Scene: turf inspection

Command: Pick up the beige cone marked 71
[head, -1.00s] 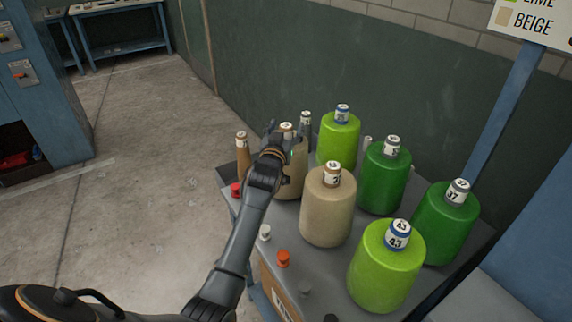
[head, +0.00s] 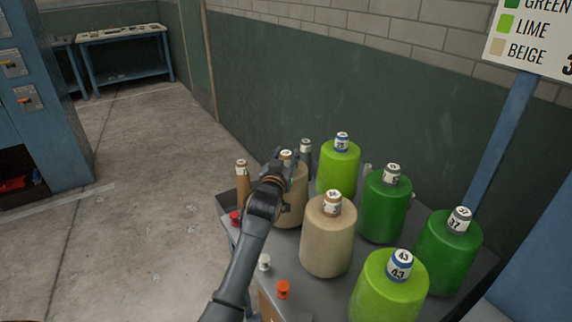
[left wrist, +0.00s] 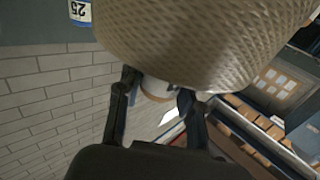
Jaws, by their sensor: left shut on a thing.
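A beige cone (head: 293,206) stands at the back left of the grey table, its label too small and covered to read. My left gripper (head: 283,161) is shut on its narrow top. In the left wrist view the beige cone (left wrist: 205,45) fills the top of the picture, with the fingers (left wrist: 160,98) on either side of its pale top end. A second beige cone (head: 327,246) stands in front of it; its label seems to start with 3. My right gripper is not in view.
Lime cones (head: 337,174) (head: 388,292) and green cones (head: 383,211) (head: 446,252) stand close by on the table (head: 285,246). A brown slim cone (head: 243,183) and small red, white and orange pegs line its left side. A sign (head: 532,42) stands on the right; the floor at left is clear.

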